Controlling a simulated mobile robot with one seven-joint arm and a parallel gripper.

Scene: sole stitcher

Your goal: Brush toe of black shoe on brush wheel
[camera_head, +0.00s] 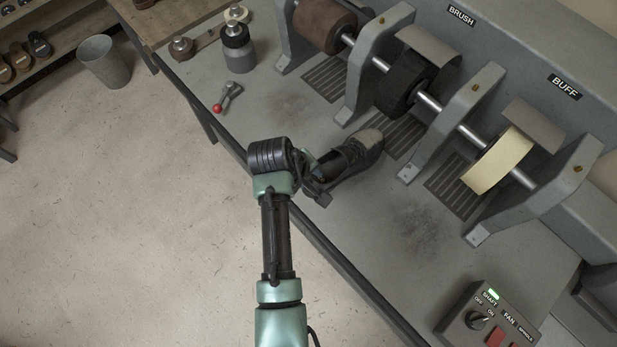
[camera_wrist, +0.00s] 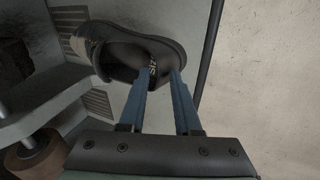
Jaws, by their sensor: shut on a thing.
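The black shoe (camera_head: 347,162) has a greyish toe and is held above the bench. Its toe points up and right toward the black brush wheel (camera_head: 402,84), under the BRUSH label. A narrow gap shows between toe and wheel in the head view. My gripper (camera_head: 318,180) is shut on the heel end of the shoe. In the wrist view my gripper's two blue fingers (camera_wrist: 162,75) pinch the shoe (camera_wrist: 112,38) at its rear edge, beside the opening. The fingertips are partly hidden in the head view.
A brown wheel (camera_head: 323,22) and a cream buff wheel (camera_head: 499,160) share the shaft, between grey bearing brackets (camera_head: 460,115). A red-knobbed lever (camera_head: 225,98) and jars (camera_head: 237,48) stand at left. A control box (camera_head: 488,318) with a lit green light sits front right.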

